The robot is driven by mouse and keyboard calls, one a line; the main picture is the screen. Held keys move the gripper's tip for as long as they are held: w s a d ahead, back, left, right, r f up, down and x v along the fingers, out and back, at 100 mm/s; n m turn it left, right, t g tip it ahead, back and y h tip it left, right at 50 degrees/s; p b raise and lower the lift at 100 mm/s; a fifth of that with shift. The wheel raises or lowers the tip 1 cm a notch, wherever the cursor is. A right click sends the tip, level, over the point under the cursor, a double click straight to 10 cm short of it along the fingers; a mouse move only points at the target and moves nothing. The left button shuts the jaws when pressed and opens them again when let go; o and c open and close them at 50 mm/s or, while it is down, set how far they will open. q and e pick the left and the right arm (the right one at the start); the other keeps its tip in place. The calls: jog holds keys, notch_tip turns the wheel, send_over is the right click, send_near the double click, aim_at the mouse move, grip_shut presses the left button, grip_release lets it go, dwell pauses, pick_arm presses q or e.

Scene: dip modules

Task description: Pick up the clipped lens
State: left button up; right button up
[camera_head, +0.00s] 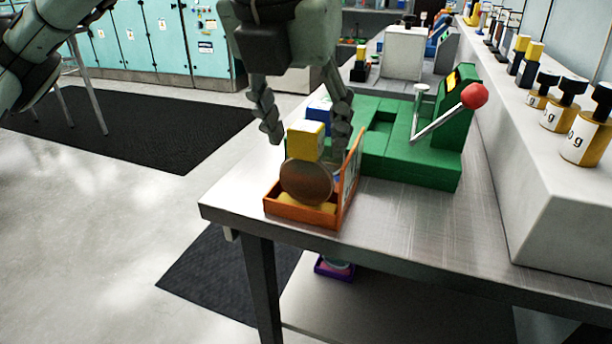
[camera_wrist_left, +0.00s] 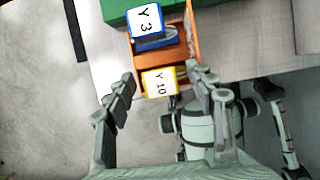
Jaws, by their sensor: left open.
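The clipped lens, a brownish round disc (camera_head: 306,182) with a yellow block (camera_head: 305,140) above it, stands upright at the near end of an orange tray (camera_head: 300,215). In the left wrist view the yellow block (camera_wrist_left: 159,83) shows a white label reading "Y 10"; the disc is hardly visible there. My left gripper (camera_head: 307,148) points down and is open, its fingers on either side of the yellow block. In the left wrist view the gripper (camera_wrist_left: 160,80) shows gaps between both fingers and the block. My right gripper is not in view.
A blue block labelled "Y 3" (camera_wrist_left: 147,22) stands farther along the tray. A green device (camera_head: 410,160) with a red-knobbed lever (camera_head: 474,96) is just behind. The tray sits near the metal table's (camera_head: 420,215) left corner. Weights (camera_head: 590,135) stand on a ledge right.

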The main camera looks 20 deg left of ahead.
pick_arm(q)
jog(key=shift+f, duration=0.25)
grip_shut()
jog(key=shift+r, duration=0.1)
